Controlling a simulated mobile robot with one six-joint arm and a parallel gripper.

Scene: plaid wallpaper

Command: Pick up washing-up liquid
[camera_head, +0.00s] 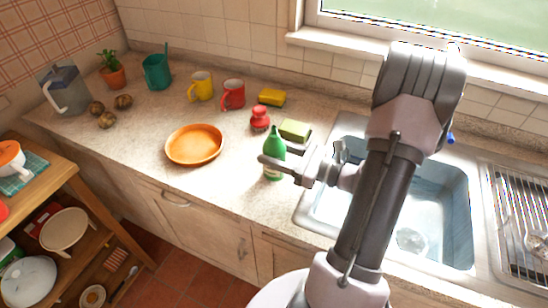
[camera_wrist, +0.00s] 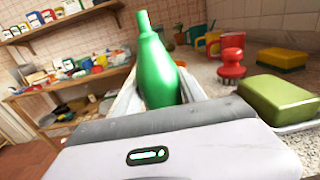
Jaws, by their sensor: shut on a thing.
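The washing-up liquid is a green bottle (camera_head: 274,144) with a narrow neck, upright by the counter's front edge, left of the sink. My gripper (camera_head: 276,166) reaches it from the right and is shut on it around its middle. In the wrist view the green bottle (camera_wrist: 158,70) stands between the fingers of my gripper (camera_wrist: 155,95), tilted slightly in the picture. Its lower part is hidden by the gripper there. In the head view I cannot tell whether its base touches the counter.
A green sponge (camera_head: 295,130) on a dish, a red brush (camera_head: 260,119) and a yellow sponge (camera_head: 271,97) lie close behind the bottle. An orange plate (camera_head: 194,145) is to the left. The sink (camera_head: 440,200) is to the right. Red (camera_head: 233,94) and yellow mugs (camera_head: 201,87) stand farther back.

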